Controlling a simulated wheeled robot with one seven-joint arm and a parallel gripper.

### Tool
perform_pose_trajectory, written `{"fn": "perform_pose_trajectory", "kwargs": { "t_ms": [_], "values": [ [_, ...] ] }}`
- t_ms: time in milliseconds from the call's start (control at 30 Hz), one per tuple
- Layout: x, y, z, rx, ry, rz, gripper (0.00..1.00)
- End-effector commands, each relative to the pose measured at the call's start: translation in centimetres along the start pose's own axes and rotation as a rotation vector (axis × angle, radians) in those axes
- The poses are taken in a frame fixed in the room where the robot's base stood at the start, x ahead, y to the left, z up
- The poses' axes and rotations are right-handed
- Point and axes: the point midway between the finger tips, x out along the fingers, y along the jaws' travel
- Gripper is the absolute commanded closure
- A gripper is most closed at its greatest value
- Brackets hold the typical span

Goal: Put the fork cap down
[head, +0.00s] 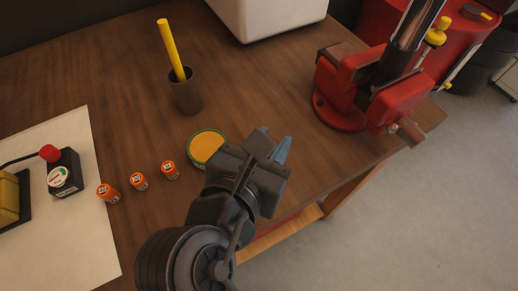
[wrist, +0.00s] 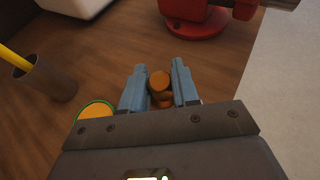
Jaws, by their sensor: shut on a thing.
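The fork cap (wrist: 160,84) is a small orange-brown round piece between the two blue-grey fingers of my gripper (wrist: 158,76) in the wrist view. My gripper is shut on it. In the head view my gripper (head: 276,146) is over the front right part of the wooden table (head: 250,85), and its body hides the cap. From these views I cannot tell how high the cap is above the table.
A green-rimmed round orange-topped item (head: 207,148) is just left of my gripper. Three small orange cylinders (head: 139,181), a dark cup (head: 186,96) with a yellow stick, and a red vise (head: 345,85) clamping a metal tube stand around. Bare wood lies between cup and vise.

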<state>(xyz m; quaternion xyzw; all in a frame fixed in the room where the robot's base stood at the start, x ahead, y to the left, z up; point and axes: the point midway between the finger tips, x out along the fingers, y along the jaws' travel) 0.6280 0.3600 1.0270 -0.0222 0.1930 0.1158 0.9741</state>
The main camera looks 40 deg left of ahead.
Motion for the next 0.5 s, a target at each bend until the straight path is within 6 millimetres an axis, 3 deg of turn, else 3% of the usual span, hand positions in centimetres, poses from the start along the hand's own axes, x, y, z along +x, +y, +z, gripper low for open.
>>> {"fn": "perform_pose_trajectory", "kwargs": {
  "t_ms": [33, 200, 500],
  "values": [
    [0.8, 0.6, -0.9, 0.004, -0.003, 0.001, 1.0],
    [2.3, 2.0, -1.4, 0.003, -0.002, 0.0, 1.0],
    [3.3, 3.1, -1.4, 0.001, -0.001, -0.001, 1.0]
  ]
}}
